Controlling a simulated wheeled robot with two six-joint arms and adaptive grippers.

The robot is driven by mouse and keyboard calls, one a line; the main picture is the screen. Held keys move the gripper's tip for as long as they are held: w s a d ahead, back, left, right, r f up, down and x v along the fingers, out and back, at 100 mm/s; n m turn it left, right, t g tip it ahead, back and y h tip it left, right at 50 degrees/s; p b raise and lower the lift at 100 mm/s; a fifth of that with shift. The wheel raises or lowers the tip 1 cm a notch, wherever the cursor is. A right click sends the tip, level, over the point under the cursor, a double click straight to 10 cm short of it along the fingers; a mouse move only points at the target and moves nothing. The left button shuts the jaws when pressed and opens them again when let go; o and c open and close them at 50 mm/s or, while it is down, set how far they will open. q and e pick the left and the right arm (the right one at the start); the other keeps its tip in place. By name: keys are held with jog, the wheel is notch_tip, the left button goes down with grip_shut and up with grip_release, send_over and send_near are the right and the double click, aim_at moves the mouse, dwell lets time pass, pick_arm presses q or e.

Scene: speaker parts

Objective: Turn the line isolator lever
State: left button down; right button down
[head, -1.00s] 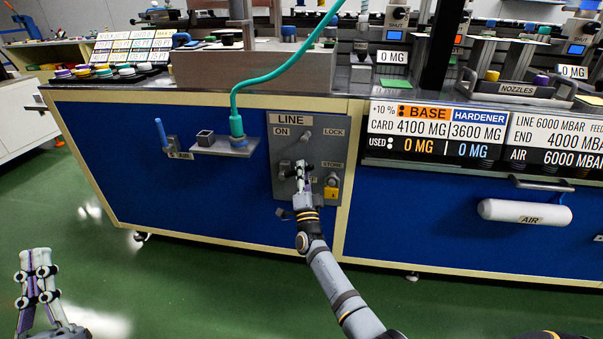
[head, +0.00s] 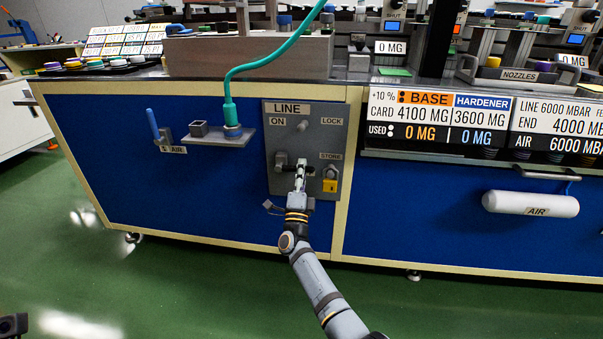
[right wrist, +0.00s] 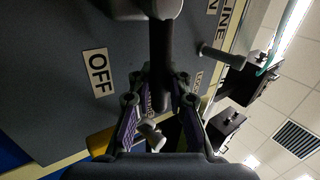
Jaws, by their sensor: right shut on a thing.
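The grey line isolator panel (head: 308,145) is on the blue cabinet front, with LINE, ON, LOCK and STORE labels. My right gripper (head: 300,172) is at its lower middle and hides much of the lever in the head view. In the right wrist view, the dark lever (right wrist: 161,50) runs from a round grey hub to between the fingers of my right gripper (right wrist: 160,100), which is shut on it. An OFF label (right wrist: 98,70) is beside the lever there. The fingers of my left gripper are not in view.
A yellow padlock (head: 330,185) hangs right of my right gripper, below STORE. Left of the panel is a small shelf (head: 225,138) with a teal hose (head: 229,110), then a blue-handled valve (head: 153,125). A white AIR cylinder (head: 530,204) is far right. Green floor is open in front.

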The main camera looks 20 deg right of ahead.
jog(key=shift+f+m+h+b, duration=0.25)
jog(key=shift+m+h+b, duration=0.05)
jog(key=shift+m, duration=0.3)
jog(key=shift+g, duration=0.3)
jog(key=c, duration=1.3)
grip_release()
jog(key=v, duration=1.2)
